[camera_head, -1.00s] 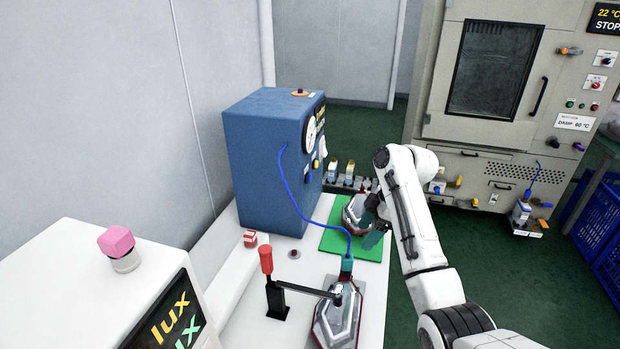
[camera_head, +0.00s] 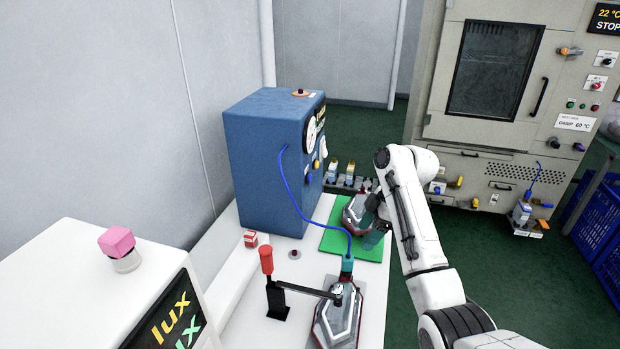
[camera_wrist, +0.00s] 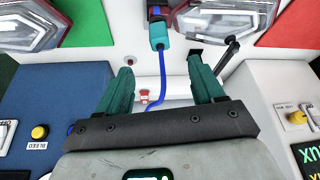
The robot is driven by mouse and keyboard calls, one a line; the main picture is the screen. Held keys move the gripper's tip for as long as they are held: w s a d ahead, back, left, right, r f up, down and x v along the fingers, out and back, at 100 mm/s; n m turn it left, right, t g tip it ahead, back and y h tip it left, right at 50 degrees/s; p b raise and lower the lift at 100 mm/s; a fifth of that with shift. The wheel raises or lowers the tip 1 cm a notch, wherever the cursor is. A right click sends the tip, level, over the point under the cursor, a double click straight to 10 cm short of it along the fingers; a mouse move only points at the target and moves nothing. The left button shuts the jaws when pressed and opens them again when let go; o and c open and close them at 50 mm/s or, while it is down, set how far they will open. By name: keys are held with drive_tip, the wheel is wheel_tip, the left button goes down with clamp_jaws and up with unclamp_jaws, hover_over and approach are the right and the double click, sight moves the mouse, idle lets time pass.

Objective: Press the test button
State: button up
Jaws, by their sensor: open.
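A small red button (camera_head: 295,254) on a pale round base sits on the white bench (camera_head: 262,285), in front of the blue cabinet. A tiny round thing near my left finger in the wrist view (camera_wrist: 128,60) may be the same button. A yellow button (camera_wrist: 40,132) with a white label is on the blue cabinet's face. I cannot read which one is marked test. My gripper (camera_head: 374,236) hangs beside the lamp on the green mat, apart from these buttons. In the wrist view its teal fingers (camera_wrist: 160,80) are spread, with nothing between them.
A red-handled clamp (camera_head: 267,262) stands beside that lamp. Another lamp (camera_head: 356,212) lies on the green mat (camera_head: 340,240). A lux box (camera_head: 90,285) is front left.

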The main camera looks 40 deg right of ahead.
clamp_jaws()
idle(0.7)
idle(1.1)
